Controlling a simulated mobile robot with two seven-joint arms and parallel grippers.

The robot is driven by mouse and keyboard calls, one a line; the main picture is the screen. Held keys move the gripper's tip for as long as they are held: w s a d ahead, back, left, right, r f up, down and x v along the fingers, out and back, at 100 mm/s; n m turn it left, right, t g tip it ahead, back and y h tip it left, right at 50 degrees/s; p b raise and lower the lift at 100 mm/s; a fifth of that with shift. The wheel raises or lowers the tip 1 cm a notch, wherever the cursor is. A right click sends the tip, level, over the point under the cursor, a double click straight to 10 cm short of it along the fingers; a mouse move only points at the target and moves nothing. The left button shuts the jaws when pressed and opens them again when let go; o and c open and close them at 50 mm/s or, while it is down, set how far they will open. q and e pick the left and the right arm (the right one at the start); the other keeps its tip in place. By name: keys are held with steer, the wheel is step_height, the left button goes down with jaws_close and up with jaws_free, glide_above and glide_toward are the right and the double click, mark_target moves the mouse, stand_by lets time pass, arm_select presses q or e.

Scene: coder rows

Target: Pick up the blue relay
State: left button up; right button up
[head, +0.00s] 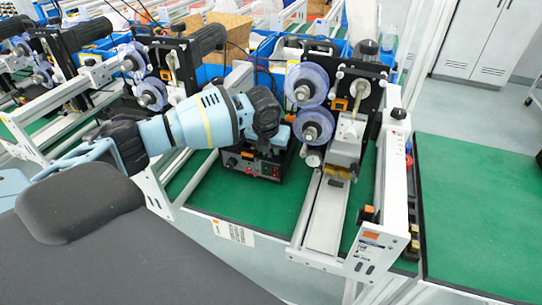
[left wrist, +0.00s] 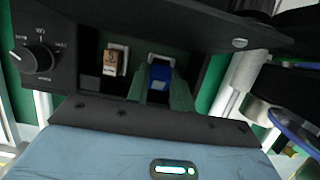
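My left gripper (head: 267,128) reaches in from the left in the head view, low over a black control box (head: 254,168). In the left wrist view my left gripper's two greenish fingers (left wrist: 160,85) point away from me. A small blue relay (left wrist: 160,74) with a pale top shows between them, in front of a dark opening. The fingers stand on either side of the relay; I cannot tell whether they touch it. In the head view the relay cannot be made out, as the gripper covers that spot. My right gripper is not in view.
An orange and white relay (left wrist: 115,60) stands left of the blue one. A panel with a black knob (left wrist: 37,59) is at the far left. The coder machine (head: 345,110) with blue-purple reels stands close on the right. The green table (head: 470,210) at right is bare.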

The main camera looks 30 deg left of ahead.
arm_select(q)
steer(key=shift+r, duration=0.15)
jaws_close()
step_height(320, 180, up, 28)
stand_by(0.7)
